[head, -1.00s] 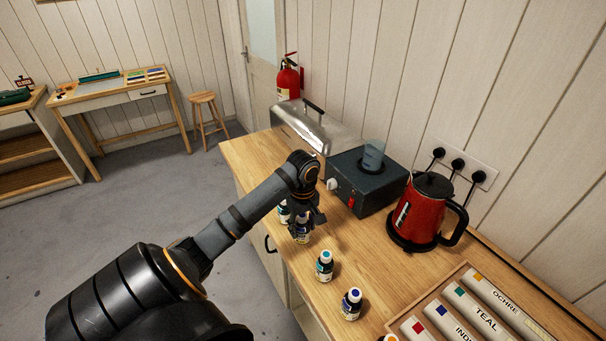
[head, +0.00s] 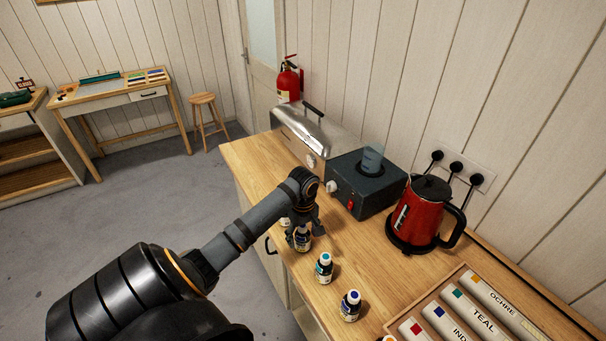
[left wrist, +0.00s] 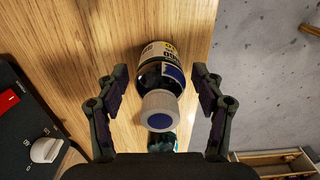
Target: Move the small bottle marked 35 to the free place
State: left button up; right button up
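A small dark bottle with a white-rimmed blue cap (head: 303,240) stands near the counter's front edge. My left gripper (head: 314,222) is close to it. In the left wrist view that bottle (left wrist: 161,75) lies between the two spread fingers of the left gripper (left wrist: 160,88), with a gap on each side. Its label shows a yellow patch and dark print; I cannot read a 35. A teal-capped bottle (head: 324,268) and another blue-capped bottle (head: 350,306) stand nearer in the row. One more bottle (head: 285,221) is mostly hidden behind the arm. My right gripper is not in view.
A dark heater box with a cup (head: 365,183), a metal-lidded box (head: 310,130) and a red kettle (head: 418,212) stand along the wall side. A crate of labelled tubes (head: 455,275) is at the near right. The wooden counter (head: 350,245) is bare between the bottle row and the appliances.

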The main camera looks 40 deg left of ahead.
pick_arm(q)
jog(key=shift+r, duration=0.4)
notch_tip(320, 180, up, 6)
jog(key=shift+w+f+b, duration=0.1)
jog(key=shift+f+b, duration=0.1)
jog(key=shift+b, duration=0.45)
notch_tip(320, 180, up, 6)
jog(key=p, duration=0.3)
jog(key=shift+f, duration=0.2)
jog(key=shift+r, duration=0.25)
jog(key=shift+f, duration=0.1)
